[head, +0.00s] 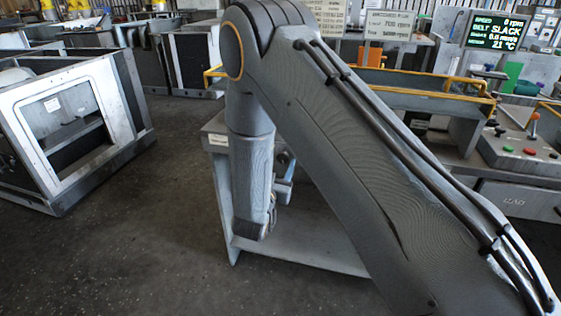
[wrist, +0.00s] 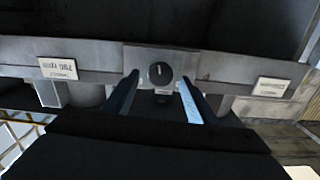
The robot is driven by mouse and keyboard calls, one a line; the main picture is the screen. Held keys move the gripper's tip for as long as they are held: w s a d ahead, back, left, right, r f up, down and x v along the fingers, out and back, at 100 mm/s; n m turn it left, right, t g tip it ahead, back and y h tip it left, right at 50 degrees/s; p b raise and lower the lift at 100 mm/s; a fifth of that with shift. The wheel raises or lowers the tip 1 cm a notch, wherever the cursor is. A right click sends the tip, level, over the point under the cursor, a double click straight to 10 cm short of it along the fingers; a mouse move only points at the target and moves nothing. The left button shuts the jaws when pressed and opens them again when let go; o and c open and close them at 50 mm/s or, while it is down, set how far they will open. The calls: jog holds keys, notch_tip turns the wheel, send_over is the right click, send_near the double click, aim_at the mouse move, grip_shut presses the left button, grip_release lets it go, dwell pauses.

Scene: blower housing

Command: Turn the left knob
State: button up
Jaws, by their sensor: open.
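A round black knob (wrist: 160,73) with a white pointer mark sits on a light grey plate in the wrist view. It is the only knob I can make out there, and I cannot tell whether it is the left one. My gripper (wrist: 159,84) is open, with its two blue fingers on either side of the knob in the picture. I cannot tell whether they touch it. In the head view my gripper (head: 284,180) shows partly behind my arm, in front of a grey stand.
Upside-down labels flank the plate, one at left (wrist: 58,68) and one at right (wrist: 271,87). A control console (head: 520,150) with coloured buttons stands at right. A white-framed housing (head: 70,120) stands at left, with open floor between.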

jog(key=shift+x, duration=0.8)
jog(key=c, duration=1.1)
jog(key=shift+o, duration=0.2)
jog(key=m+b, duration=0.1)
jog(key=m, duration=0.2)
jog(key=shift+m, duration=0.3)
jog(key=shift+m+b, duration=0.6)
jog(key=shift+m, duration=1.2)
